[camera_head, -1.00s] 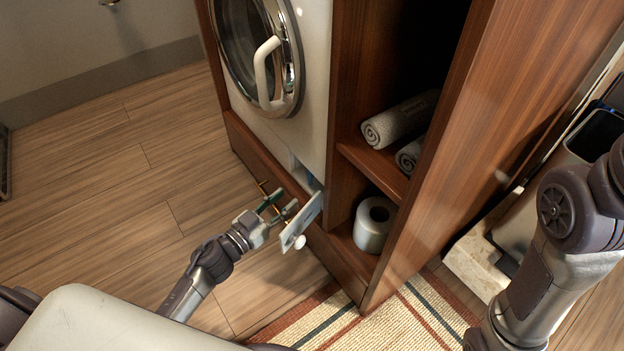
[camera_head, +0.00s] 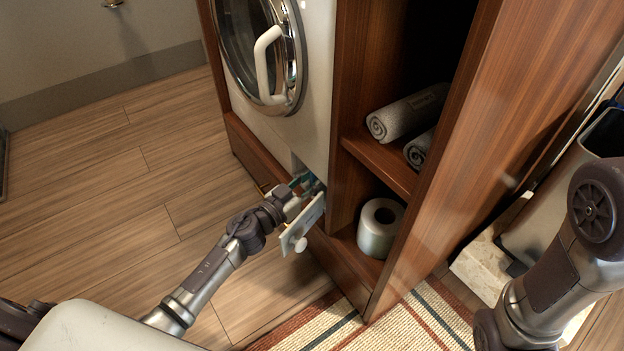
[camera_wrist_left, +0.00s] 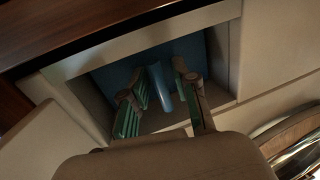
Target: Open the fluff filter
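The washing machine (camera_head: 309,118) has its small lower flap (camera_head: 302,224) with a white knob standing open. In the left wrist view the opening behind it holds a blue filter (camera_wrist_left: 205,58) with a raised blue grip (camera_wrist_left: 160,90) in the middle. My left gripper (camera_head: 303,184) reaches into this opening. In the left wrist view my left gripper (camera_wrist_left: 158,84) is open, its green-padded fingers on either side of the blue grip, with gaps visible. In the head view the filter is mostly hidden by the gripper and flap. My right arm shows at the right; its gripper is out of view.
A wooden cabinet (camera_head: 427,215) stands right of the machine, with rolled towels (camera_head: 408,111) and a paper roll (camera_head: 379,228) on its shelves. A striped rug (camera_head: 405,322) lies in front. The wooden floor (camera_head: 110,190) at left is clear.

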